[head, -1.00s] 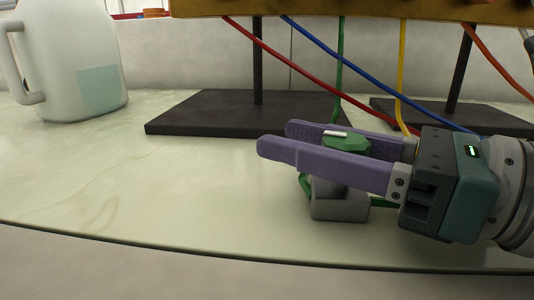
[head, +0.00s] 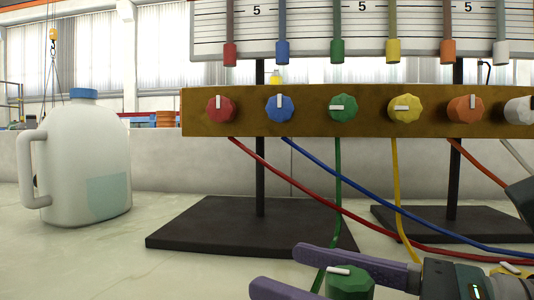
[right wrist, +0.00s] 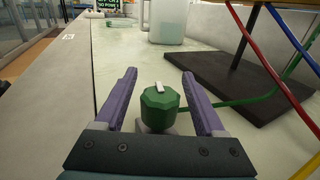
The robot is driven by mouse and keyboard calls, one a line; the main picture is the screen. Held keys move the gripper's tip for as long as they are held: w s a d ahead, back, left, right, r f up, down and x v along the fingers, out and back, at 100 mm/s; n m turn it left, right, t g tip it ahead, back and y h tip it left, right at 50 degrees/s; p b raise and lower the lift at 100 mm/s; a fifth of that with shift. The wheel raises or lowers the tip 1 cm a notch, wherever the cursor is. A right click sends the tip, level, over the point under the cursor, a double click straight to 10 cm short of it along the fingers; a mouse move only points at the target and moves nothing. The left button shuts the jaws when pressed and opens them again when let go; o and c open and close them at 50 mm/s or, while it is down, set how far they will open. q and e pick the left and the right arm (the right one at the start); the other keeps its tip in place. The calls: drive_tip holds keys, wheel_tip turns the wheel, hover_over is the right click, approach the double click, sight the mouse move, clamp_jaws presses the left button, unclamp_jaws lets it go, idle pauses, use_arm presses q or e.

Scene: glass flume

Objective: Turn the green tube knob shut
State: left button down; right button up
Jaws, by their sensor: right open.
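A green knob (head: 352,284) with a white mark stands low at the bottom of the head view, on the bench by the green tube (head: 337,185). It also shows in the right wrist view (right wrist: 160,108), on a grey base mostly hidden behind it. Its mark points roughly along my fingers. My right gripper (head: 280,270) is open, its purple fingers on either side of this knob; the right wrist view (right wrist: 159,75) shows a gap at each side. Another green knob (head: 343,107) sits on the brass bar, its mark level. My left gripper is not in view.
The brass bar (head: 310,122) carries a row of coloured knobs above dark stand bases (head: 215,235). Red (head: 290,170), blue (head: 350,190) and yellow (head: 397,185) tubes hang near my right gripper. A white jug (head: 95,165) stands at the left. The bench between is clear.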

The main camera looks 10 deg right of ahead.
wheel_tip(320, 180, up, 20)
drive_tip(key=p, duration=1.7)
drive_tip(key=shift+p, duration=0.3)
drive_tip(key=m+t+h+b, duration=0.3)
drive_tip(key=t+b, duration=0.1)
drive_tip(key=b, duration=0.3)
hover_over(364, 297)
drive_tip(key=a, duration=0.4)
wheel_tip(364, 297, down, 10)
drive_tip(key=s+d+f+m+h+b, duration=0.1)
drive_tip(key=f+m+h, duration=0.1)
drive_tip(key=f+h, duration=0.1)
drive_tip(key=s+d+f+m+t+h+b, duration=0.1)
drive_tip(key=s+f+m+h+b, duration=0.1)
drive_tip(key=f+h, duration=0.1)
drive_tip(key=s+d+f+m+t+h+b, duration=0.1)
drive_tip(key=f+h, duration=0.1)
drive_tip(key=f, duration=0.1)
drive_tip(key=shift+s+d+f+m+h, duration=0.15)
drive_tip(key=shift+s+d+m+h, duration=0.15)
drive_tip(key=shift+s+m+h, duration=0.1)
drive_tip(key=shift+s+d+f+h+b, duration=0.1)
drive_tip(key=shift+d+f+h+b, duration=0.1)
drive_tip(key=shift+h+b, duration=0.1)
drive_tip(key=shift+w+d, duration=0.1)
drive_tip(key=shift+w, duration=0.1)
drive_tip(key=w, duration=0.9)
drive_tip(key=shift+w+a+r, duration=0.1)
drive_tip(key=shift+w+a, duration=0.1)
drive_tip(key=shift+a, duration=0.1)
